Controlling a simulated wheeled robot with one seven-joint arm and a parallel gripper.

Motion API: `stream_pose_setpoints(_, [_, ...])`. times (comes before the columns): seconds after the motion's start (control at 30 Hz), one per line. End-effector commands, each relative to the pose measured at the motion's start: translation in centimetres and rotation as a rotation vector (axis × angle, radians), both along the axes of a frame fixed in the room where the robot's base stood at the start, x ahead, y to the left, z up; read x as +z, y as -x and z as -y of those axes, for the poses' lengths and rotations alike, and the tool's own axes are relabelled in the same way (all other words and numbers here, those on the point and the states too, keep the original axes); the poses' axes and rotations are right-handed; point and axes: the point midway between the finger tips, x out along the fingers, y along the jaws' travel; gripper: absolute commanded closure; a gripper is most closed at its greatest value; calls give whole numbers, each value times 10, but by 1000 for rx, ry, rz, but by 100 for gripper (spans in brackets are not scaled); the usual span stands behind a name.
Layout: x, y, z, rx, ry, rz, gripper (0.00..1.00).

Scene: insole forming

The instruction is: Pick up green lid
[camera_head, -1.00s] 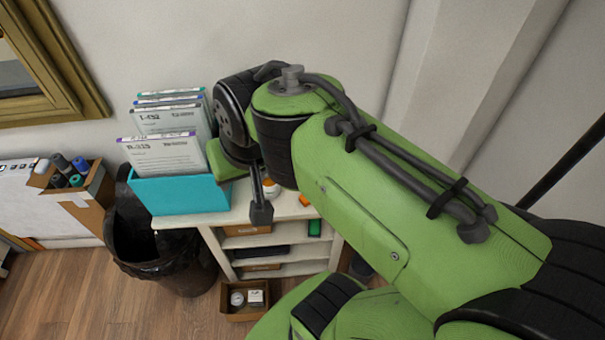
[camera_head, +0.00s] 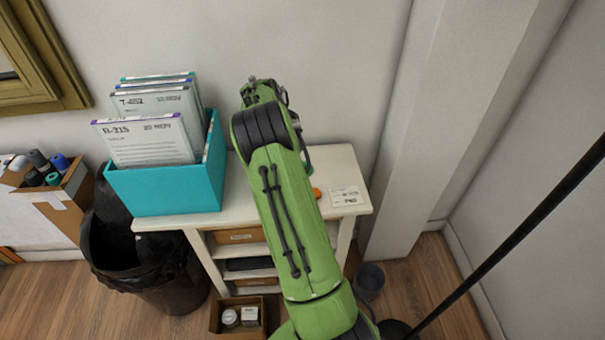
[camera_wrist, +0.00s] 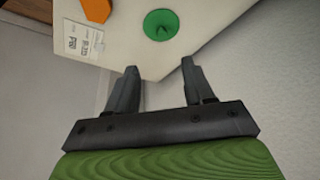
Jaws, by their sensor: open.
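The green lid (camera_wrist: 161,25) is a round disc with a raised handle. In the wrist view it lies on the white tabletop (camera_wrist: 128,55) near a corner. My gripper (camera_wrist: 159,72) is open and empty, its two fingers pointing toward the lid with a gap between fingertips and lid. The lid is ahead of the space between the fingers.
An orange object (camera_wrist: 97,9) and a white printed label (camera_wrist: 82,40) lie near the lid. In the head view a teal box (camera_head: 165,190) of folders stands on the table's left. A black bin (camera_head: 145,265) stands beside the table. The wall is close behind.

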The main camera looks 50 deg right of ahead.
Motion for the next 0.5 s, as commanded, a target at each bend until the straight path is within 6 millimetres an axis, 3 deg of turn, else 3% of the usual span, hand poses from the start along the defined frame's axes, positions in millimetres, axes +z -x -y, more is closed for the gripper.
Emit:
stream_pose_setpoints(0.2, [-55, -1, 21, 0, -4, -5, 48])
stream_pose_setpoints(0.5, [-96, -4, 39, 3, -3, -3, 48])
